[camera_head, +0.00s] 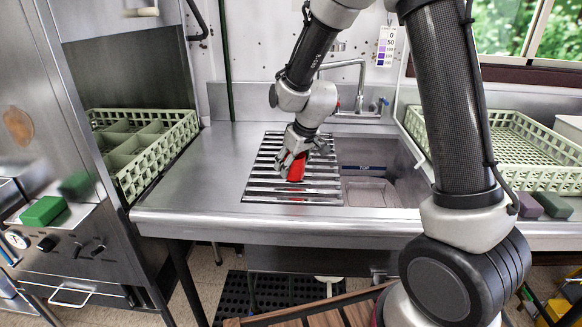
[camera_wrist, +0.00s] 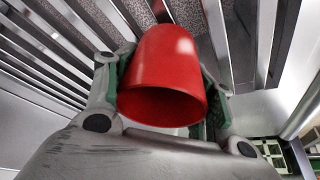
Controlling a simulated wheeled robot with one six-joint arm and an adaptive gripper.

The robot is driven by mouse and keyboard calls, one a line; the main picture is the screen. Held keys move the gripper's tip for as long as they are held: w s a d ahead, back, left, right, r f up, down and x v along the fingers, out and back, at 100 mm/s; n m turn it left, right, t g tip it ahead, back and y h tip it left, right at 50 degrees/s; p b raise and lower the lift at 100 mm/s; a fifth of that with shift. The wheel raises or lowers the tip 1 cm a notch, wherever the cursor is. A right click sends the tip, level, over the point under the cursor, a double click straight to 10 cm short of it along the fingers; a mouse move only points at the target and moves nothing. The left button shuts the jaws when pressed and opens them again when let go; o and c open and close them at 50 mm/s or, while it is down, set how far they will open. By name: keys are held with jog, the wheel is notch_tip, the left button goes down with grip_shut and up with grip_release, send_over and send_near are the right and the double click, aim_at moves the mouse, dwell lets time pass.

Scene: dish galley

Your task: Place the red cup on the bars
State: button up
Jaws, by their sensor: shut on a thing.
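The red cup (camera_head: 297,168) is between the fingers of my gripper (camera_head: 293,160), low over the metal bars (camera_head: 262,186) beside the sink. In the wrist view the red cup (camera_wrist: 165,65) fills the middle, with its open mouth toward the camera. My gripper (camera_wrist: 160,108) is shut on it, with green pads against both sides. The bars (camera_wrist: 50,50) lie behind the cup in the wrist view. I cannot tell whether the cup touches the bars.
A sink basin (camera_head: 372,185) with a faucet (camera_head: 360,75) lies right of the bars. A pale green divided crate (camera_head: 150,165) stands at left and another green rack (camera_head: 530,150) at right. Green blocks (camera_head: 43,211) sit on the left machine. Bare steel counter (camera_head: 205,170) lies left of the bars.

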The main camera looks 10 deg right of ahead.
jog(key=shift+f, duration=0.5)
jog(key=o, duration=1.1)
jog(key=shift+f, duration=0.1)
jog(key=shift+c, duration=0.2)
jog(key=v, duration=1.2)
jog(key=s+d+r+m, duration=0.1)
jog(key=s+d+r, duration=0.2)
jog(key=s+d, duration=0.2)
jog(key=s+d+r+m+h, duration=0.1)
jog(key=s+d, duration=0.4)
jog(key=s, duration=0.7)
jog(key=s+d+r+m+h, duration=0.1)
jog(key=s+d+r+m, duration=0.2)
jog(key=s, duration=0.6)
notch_tip(320, 180, up, 2)
jog(key=shift+s+d+r, duration=0.1)
jog(key=shift+s+d, duration=0.15)
jog(key=shift+d, duration=0.95)
